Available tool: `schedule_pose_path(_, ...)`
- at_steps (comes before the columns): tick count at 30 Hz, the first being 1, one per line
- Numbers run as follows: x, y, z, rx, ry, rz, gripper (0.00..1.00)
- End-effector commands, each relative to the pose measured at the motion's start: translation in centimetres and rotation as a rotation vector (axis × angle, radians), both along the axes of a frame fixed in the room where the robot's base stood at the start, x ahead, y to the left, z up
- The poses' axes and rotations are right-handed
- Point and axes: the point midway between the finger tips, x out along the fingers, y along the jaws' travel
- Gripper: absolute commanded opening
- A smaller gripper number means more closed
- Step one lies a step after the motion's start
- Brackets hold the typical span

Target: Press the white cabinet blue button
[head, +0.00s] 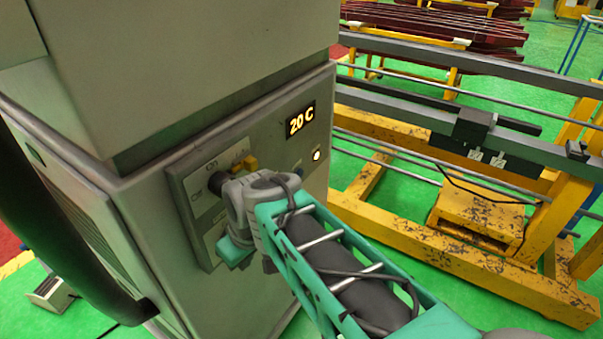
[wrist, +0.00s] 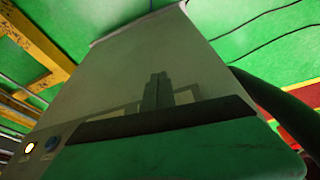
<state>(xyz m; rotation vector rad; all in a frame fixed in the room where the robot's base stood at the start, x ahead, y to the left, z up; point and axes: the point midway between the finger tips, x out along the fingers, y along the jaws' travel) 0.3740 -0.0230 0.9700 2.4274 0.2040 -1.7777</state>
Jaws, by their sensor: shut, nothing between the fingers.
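The white cabinet (head: 255,120) stands at the left of the head view, its front face towards my arm. A small blue button (head: 298,164) shows on that face, just left of a lit white button. In the wrist view the blue button (wrist: 53,142) is at the lower left, beside the lit button. My gripper is mostly hidden behind my own wrist in the head view, close to the cabinet's front. In the wrist view my gripper's dark fingers (wrist: 157,85) appear together against the cabinet face, well to the side of the blue button. Whether they touch the face is unclear.
A lit display (head: 300,119) reading 20 C sits above the buttons. A raised panel with a black knob (head: 217,183) and a yellow part (head: 246,163) is close to my wrist. Yellow steel frames (head: 480,215) stand at the right; green floor lies between.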

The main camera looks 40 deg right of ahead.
Motion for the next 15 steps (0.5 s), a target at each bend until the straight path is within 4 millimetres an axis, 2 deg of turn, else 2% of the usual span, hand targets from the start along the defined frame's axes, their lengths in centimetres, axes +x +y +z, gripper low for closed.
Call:
schedule_pose_path(1,1.2,-2.1,0.2,-0.005,-0.011,0.053,0.00)
schedule_pose_path(3,3.0,-5.0,0.4,-0.018,-0.047,0.169,0.00)
schedule_pose_path(7,5.2,-12.1,0.7,-0.069,-0.160,0.397,0.00)
schedule_pose_path(11,5.5,-19.0,1.1,-0.158,-0.284,0.579,0.00)
schedule_pose_path(12,5.2,-21.5,1.2,-0.205,-0.332,0.642,0.00)
schedule_pose_path(15,3.8,-26.4,1.6,-0.324,-0.430,0.769,0.00)
